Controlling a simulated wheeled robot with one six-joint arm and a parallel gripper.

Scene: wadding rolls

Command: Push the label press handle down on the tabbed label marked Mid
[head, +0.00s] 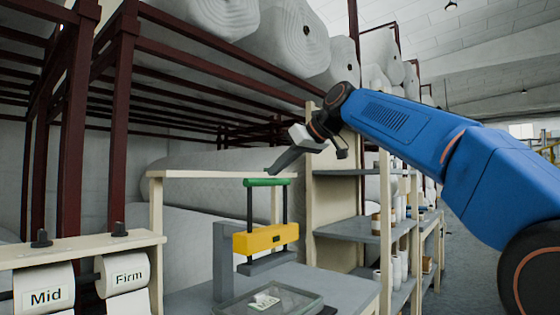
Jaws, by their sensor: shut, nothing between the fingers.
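The label press stands on a grey bench in the head view, with a green handle bar (267,182) on two dark rods above a yellow crossbeam (265,238). A dark pressing block (267,263) hangs below the beam, clear of the tray beneath. A small white label (264,301) lies on the press's grey tray (290,304); its print is too small to read surely. My gripper (272,171) is shut and empty, its fingertips angled down to the left, close to the green handle in the picture. Whether they touch it I cannot tell.
A roll tagged Mid (45,299) and a roll tagged Firm (128,276) hang at the lower left. Shelves (350,229) stand to the right. Large wadding rolls (290,35) rest on dark red racks above.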

